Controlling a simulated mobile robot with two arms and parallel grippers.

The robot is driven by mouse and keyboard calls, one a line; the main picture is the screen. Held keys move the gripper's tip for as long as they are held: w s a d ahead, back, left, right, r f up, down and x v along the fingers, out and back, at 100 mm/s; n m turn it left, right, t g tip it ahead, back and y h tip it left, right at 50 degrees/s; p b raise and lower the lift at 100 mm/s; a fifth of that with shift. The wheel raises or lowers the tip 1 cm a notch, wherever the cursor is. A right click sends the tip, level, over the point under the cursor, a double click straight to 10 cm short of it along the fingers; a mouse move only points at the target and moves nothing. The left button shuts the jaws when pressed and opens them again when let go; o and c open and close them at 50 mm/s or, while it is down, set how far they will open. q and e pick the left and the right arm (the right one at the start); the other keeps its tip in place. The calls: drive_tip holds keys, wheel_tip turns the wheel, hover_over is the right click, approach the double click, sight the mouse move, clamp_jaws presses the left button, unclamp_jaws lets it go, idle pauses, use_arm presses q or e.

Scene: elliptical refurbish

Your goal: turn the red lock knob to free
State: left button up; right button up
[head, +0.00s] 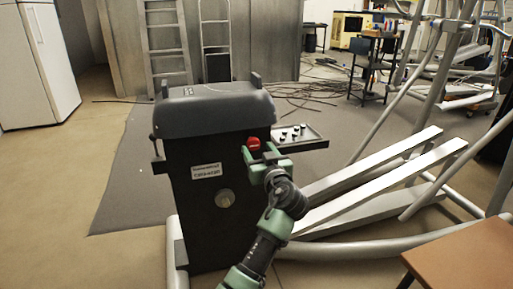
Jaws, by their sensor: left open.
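The red lock knob (253,143) sticks out near the upper right of the dark front face of the machine housing (190,215). My left gripper (260,154) is green, with its arm rising from the bottom of the view. Its open fingers are at the knob, just below and around it in the picture. I cannot tell whether they touch it. The lower part of the knob is partly hidden by the gripper. The knob's markings are too small to read. My right gripper is not in view.
A round metal knob (225,198) and a white label (206,171) are on the same face. A tray with small parts (312,142) sits behind to the right. Pale rails (380,180) run right. A brown table (465,258) fills the lower right corner. Cables (325,82) lie behind.

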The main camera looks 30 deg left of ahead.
sight(254, 144)
use_arm(q)
drive_tip(key=b+x, duration=0.1)
drive_tip(key=x, duration=0.4)
drive_tip(key=shift+w+a, duration=0.15)
drive_tip(key=shift+w, duration=0.05)
clamp_jaws()
